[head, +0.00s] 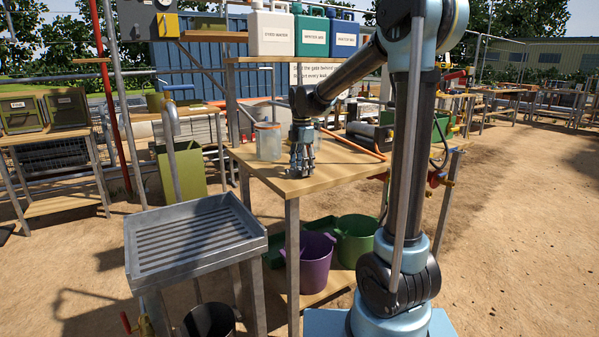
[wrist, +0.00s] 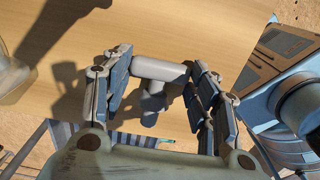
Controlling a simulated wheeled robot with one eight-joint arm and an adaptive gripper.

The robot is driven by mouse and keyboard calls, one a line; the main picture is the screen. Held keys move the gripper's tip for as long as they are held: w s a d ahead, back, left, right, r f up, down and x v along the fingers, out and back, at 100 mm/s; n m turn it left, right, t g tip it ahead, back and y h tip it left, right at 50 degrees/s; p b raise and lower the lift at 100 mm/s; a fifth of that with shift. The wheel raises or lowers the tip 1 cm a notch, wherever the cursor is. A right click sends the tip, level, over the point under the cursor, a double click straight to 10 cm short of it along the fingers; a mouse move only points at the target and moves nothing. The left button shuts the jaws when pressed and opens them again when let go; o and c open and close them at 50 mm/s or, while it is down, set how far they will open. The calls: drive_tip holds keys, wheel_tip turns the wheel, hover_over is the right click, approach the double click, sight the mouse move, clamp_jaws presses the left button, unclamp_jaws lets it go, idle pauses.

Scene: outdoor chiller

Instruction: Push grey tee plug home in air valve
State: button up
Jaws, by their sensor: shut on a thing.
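The grey tee plug (wrist: 160,71) shows in the wrist view, between the two fingers of my gripper (wrist: 159,62). Its crossbar spans from finger to finger and its stem points toward the bottom of the picture. My gripper is shut on the crossbar. In the head view my gripper (head: 300,172) points down, low over the wooden table (head: 262,168); the plug is too small to make out there. I cannot make out the air valve for certain in either view.
A clear jar (head: 268,142) stands on the table just left of my gripper. An orange rod (head: 352,145) lies to its right. A grey slatted sink (head: 195,250) stands in front at left. Purple (head: 309,262) and green (head: 355,240) buckets sit below. Jugs (head: 270,35) stand on a shelf above.

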wheel_tip(320, 180, up, 10)
idle(0.6)
